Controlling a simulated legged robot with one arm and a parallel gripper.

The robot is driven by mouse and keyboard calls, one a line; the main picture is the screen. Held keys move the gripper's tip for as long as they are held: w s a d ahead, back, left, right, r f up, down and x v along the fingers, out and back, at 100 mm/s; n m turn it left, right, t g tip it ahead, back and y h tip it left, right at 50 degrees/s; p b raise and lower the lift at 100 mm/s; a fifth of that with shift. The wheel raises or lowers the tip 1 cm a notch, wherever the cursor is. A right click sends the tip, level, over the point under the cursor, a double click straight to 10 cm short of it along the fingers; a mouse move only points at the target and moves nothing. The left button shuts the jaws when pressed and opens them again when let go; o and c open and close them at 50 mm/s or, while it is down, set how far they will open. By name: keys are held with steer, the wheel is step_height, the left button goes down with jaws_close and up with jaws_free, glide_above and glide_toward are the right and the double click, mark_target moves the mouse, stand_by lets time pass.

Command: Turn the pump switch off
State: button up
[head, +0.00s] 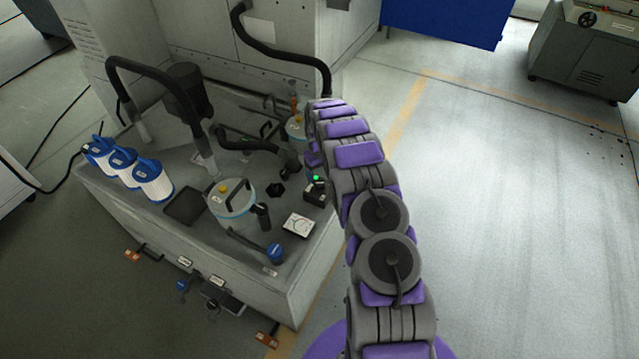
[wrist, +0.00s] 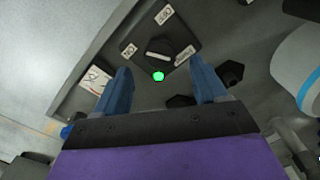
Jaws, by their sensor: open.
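The pump switch (wrist: 174,41) is a dark square box with a rotary knob (wrist: 158,58), a lit green lamp (wrist: 158,76) and white labels that seem to read ON and OFF. The knob's pale bar lies roughly across the wrist picture; which label it points to is hard to tell. In the head view the switch box (head: 314,196) sits near the tank top's right edge, its green lamp lit. My gripper (wrist: 163,75) is open and empty, its blue fingers on either side of the lamp, in front of the knob. In the head view my arm mostly hides it.
A gauge (head: 299,225) lies on the tank top near the switch. A lidded canister (head: 232,198), black hoses (head: 250,143), a blue-handled valve (head: 275,252) and blue-white filters (head: 153,181) crowd the top. The floor (head: 480,230) to the right is clear.

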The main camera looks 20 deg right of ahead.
mark_target(320, 183)
step_height(320, 183, down, 5)
steer(key=shift+r+b, duration=0.1)
steer(key=shift+b, duration=0.35)
steer(key=c, duration=1.1)
